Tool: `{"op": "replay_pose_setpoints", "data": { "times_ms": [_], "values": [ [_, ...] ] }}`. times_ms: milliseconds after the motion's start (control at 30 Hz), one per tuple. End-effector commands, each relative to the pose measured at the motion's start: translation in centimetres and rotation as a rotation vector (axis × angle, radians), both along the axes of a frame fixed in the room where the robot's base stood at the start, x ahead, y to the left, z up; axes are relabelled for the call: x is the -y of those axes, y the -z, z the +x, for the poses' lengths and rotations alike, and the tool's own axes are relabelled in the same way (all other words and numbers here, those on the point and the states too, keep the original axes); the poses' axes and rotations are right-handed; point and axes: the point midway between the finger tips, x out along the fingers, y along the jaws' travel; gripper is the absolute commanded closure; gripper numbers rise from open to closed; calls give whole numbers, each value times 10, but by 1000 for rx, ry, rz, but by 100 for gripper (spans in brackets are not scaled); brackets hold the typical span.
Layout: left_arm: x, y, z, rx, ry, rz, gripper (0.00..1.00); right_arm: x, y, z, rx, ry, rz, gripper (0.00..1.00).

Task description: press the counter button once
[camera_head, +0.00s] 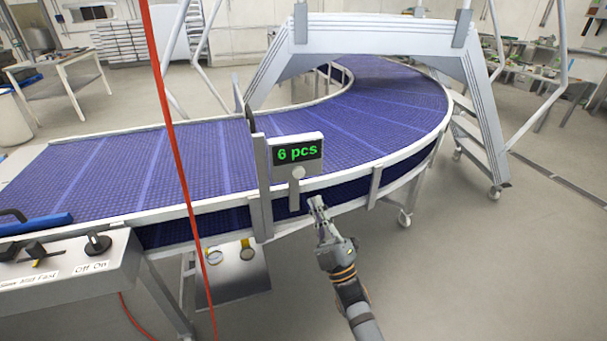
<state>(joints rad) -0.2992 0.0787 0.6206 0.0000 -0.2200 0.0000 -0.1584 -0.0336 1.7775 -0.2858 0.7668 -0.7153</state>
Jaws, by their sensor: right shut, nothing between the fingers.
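The counter (297,155) is a light grey box with a dark display reading "6 pcs" in green. It is mounted at the near side of the conveyor. A round pale button (297,173) sits on its lower front face, with a stem below it. My right gripper (315,203) is shut and empty. In the picture its fingertips are just below and to the right of the button, apart from it. The exact depth between fingertips and button is hard to tell. My left gripper is not in view.
A curved conveyor with a blue belt (120,175) runs behind the counter. A grey post (262,185) stands just left of it. A red cable (172,130) hangs in front. A control box (70,265) is at lower left. Open floor lies at right.

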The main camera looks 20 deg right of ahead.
Motion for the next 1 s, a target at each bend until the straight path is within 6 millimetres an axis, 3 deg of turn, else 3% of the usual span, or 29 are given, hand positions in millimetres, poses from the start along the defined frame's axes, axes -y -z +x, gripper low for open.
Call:
{"op": "replay_pose_setpoints", "data": {
  "times_ms": [333, 800, 1000],
  "values": [
    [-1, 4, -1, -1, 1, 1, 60, 0, 3, 8, -3, -1, 1, 100],
    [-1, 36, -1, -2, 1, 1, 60, -2, 5, 72, -2, -1, 2, 100],
    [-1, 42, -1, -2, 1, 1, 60, -3, 2, 86, -3, -1, 1, 100]
  ]
}}
